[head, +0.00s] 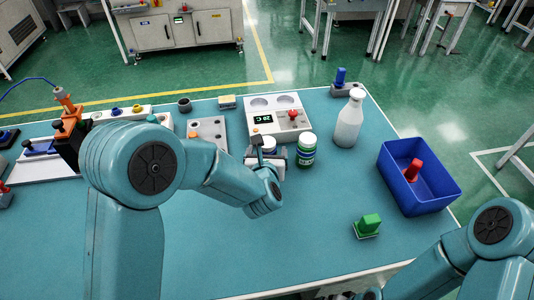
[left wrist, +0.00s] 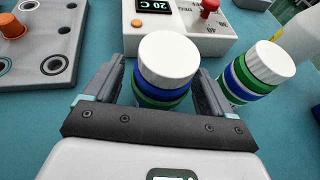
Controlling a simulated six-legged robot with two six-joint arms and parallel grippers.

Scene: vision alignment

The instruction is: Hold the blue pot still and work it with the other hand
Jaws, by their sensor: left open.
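A white-lidded pot with blue and green bands (left wrist: 163,62) stands between the fingers of my left gripper (left wrist: 160,80). The fingers are open, one on each side of it, and I see no grip on it. In the head view the pot's lid (head: 268,144) shows past my left arm, which hides much of the pot. A second white-lidded pot with green and blue bands (head: 306,152) stands upright just to the right, outside the fingers; it also shows in the left wrist view (left wrist: 255,75). I cannot tell which is the blue pot. My right gripper is not visible.
Behind the pots is a grey panel with a display and red knob (head: 290,120). A white bottle (head: 347,122) stands right of it, and a blue bin (head: 440,195) holds a red piece. A green block (head: 367,225) lies near the front. The table's front middle is clear.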

